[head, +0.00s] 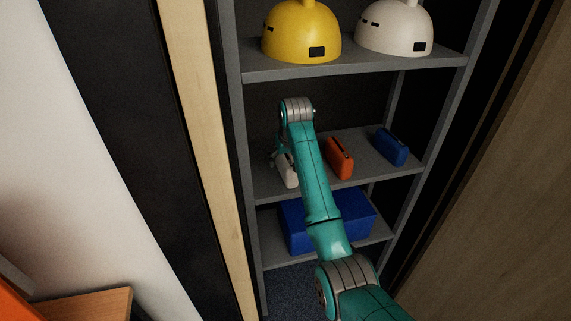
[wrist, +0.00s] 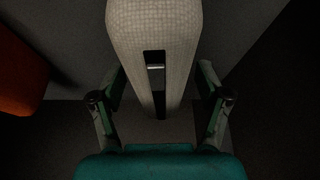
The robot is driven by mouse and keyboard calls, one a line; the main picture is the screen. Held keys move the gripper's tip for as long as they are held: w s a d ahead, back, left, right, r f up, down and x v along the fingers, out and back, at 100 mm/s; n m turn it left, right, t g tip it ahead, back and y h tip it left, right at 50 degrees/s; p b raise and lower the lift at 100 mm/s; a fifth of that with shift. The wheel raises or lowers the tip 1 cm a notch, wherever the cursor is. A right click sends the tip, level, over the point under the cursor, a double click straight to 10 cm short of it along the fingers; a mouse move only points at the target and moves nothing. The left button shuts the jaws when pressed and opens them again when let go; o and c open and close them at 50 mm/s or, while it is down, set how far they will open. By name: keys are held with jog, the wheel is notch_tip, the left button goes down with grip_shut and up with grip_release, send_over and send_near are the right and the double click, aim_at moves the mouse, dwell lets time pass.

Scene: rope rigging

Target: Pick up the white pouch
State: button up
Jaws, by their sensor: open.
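The white pouch (head: 290,171) stands on the middle shelf at its left end, partly hidden by my arm in the head view. In the wrist view the pouch (wrist: 154,40) fills the top middle, with a woven pale surface and a dark slot with a light bar across it. My gripper (wrist: 159,100) is open, with one finger on each side of the pouch's near end. A gap shows between each finger and the pouch. In the head view my gripper (head: 277,158) is mostly hidden behind the arm, beside the pouch.
An orange pouch (head: 339,158) and a blue pouch (head: 390,146) stand to the right on the same grey shelf (head: 368,172). A yellow helmet (head: 300,35) and a white helmet (head: 394,30) sit above. A blue bin (head: 361,212) is below. Shelf posts flank both sides.

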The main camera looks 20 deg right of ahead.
jog(key=shift+f, duration=0.25)
dwell(0.5)
jog(key=c, duration=1.4)
